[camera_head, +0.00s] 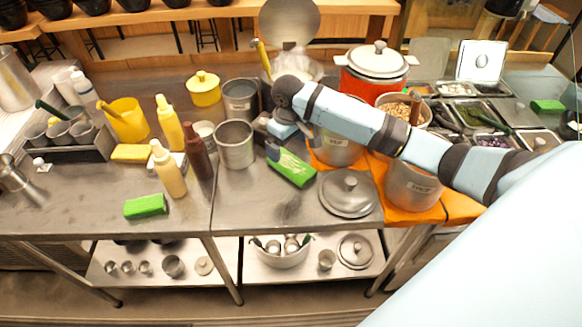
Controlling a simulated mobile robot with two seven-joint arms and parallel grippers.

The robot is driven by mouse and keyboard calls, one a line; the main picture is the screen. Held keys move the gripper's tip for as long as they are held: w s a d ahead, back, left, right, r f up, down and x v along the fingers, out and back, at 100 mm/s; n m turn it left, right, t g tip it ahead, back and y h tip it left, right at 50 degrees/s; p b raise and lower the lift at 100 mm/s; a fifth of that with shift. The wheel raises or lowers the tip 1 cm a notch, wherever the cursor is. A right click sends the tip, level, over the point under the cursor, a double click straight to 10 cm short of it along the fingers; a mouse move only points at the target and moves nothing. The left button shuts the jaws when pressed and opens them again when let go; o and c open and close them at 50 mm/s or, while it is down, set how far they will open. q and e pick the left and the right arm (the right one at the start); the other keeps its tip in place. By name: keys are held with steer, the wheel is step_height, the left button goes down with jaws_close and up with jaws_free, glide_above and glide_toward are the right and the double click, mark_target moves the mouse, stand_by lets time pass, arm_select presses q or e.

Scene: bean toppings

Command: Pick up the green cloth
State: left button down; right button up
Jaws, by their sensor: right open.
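A green cloth (291,167) with pale patches lies on the steel counter left of the pot lid. A plain green cloth or sponge block (146,206) lies near the counter's front left edge. Another green block (547,106) lies at the far right. My right gripper (276,147) points down just above the upper left end of the patched cloth, with its jaws open. Its fingers are small and partly hidden by my wrist, so I cannot tell whether they touch the cloth. My left gripper is out of view.
A metal cup (235,144) stands close left of my right gripper. A pot lid (347,192) lies to the right, with pots on an orange mat (412,214) beyond. Sauce bottles (168,170) stand left. The counter's front middle is clear.

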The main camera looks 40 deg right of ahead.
mark_target(291, 164)
steer(key=shift+m, duration=0.3)
steer(key=f, duration=0.4)
steer(key=w+d+f, duration=0.1)
steer(key=f, duration=0.3)
steer(key=d+f, duration=0.1)
steer(key=f, duration=0.3)
steer(key=shift+w+d+p, duration=0.2)
steer(key=shift+w+p, duration=0.2)
steer(key=c, duration=0.9)
